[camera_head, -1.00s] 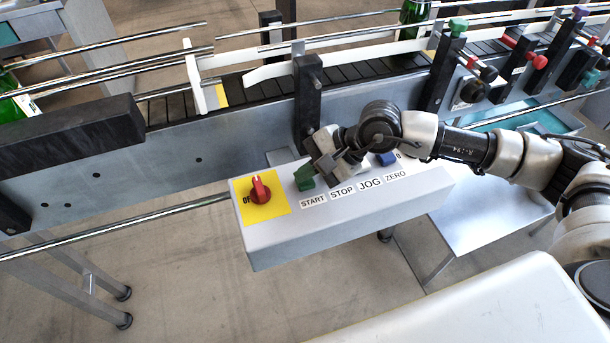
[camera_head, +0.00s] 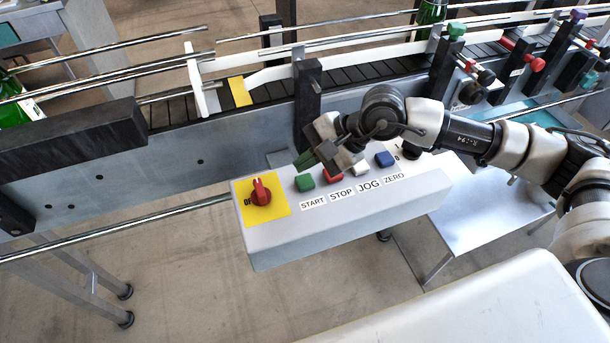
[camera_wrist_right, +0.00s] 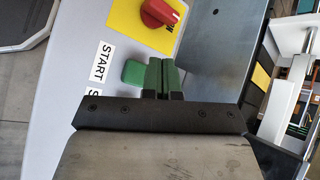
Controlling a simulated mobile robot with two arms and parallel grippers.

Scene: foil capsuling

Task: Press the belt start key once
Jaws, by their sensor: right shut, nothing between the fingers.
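The green start key (camera_head: 305,182) sits on the grey control box above its START label, and it also shows in the right wrist view (camera_wrist_right: 133,73). My right gripper (camera_head: 304,160) is shut and empty, with its green fingertips raised behind the start key in the head view. In the right wrist view the two closed green fingers (camera_wrist_right: 162,76) lie just right of the key, and the key shows clear of them. The red stop key (camera_head: 333,175) is partly covered by the gripper. My left gripper is not in view.
The box (camera_head: 350,215) also carries a red rotary switch (camera_head: 261,192) on a yellow plate, a white jog key (camera_head: 361,170) and a blue zero key (camera_head: 384,159). A dark post (camera_head: 307,100) and the conveyor (camera_head: 340,75) with green bottles (camera_head: 14,112) stand behind.

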